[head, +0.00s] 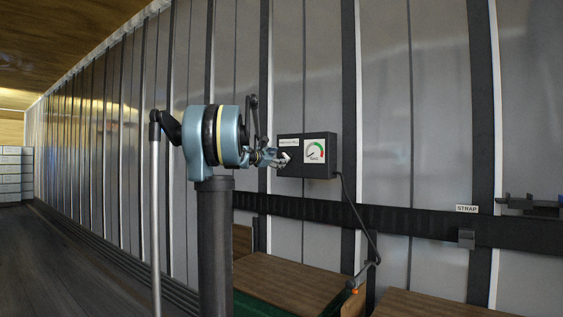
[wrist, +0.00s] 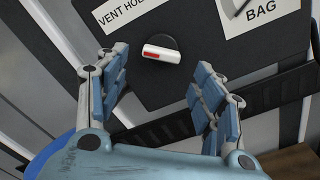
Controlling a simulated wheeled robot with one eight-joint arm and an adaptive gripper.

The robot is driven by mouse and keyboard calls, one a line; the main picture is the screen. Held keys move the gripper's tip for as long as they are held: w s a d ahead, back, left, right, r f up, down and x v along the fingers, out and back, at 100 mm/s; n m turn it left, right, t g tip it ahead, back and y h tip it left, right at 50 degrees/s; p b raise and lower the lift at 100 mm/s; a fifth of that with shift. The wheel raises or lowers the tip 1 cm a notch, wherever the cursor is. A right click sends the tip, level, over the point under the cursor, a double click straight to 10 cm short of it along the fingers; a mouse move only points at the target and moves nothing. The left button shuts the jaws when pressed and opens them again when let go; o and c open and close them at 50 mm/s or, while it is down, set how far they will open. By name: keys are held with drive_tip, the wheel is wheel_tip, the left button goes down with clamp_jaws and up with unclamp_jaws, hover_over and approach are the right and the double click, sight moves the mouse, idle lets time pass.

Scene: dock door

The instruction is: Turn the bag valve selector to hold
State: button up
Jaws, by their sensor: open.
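The bag valve box (head: 310,170) is a dark box on the ribbed wall, with a round bag gauge (head: 314,151) on its right half. In the wrist view the box face (wrist: 200,50) fills the upper middle. The selector (wrist: 162,53) is a white bar handle with a red mark on a dark round base, lying nearly crosswise in that view. A label above it reads "VENT HO...", its end cut off (wrist: 125,10). My gripper (wrist: 158,82) is open, with blue-padded fingers on either side of the selector, apart from it. In the head view my gripper (head: 286,158) hides the selector area.
A hose (head: 358,215) hangs from the box's lower right. A dark rail (head: 420,221) runs along the wall below, with a label reading "STRAP" (head: 467,209). Wooden crates (head: 290,283) stand below the box. Open floor (head: 80,265) lies at left.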

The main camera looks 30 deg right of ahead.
sight(287, 156)
drive_tip(key=shift+x, duration=2.35)
drive_tip(key=shift+c, duration=0.6)
drive_tip(key=c, duration=1)
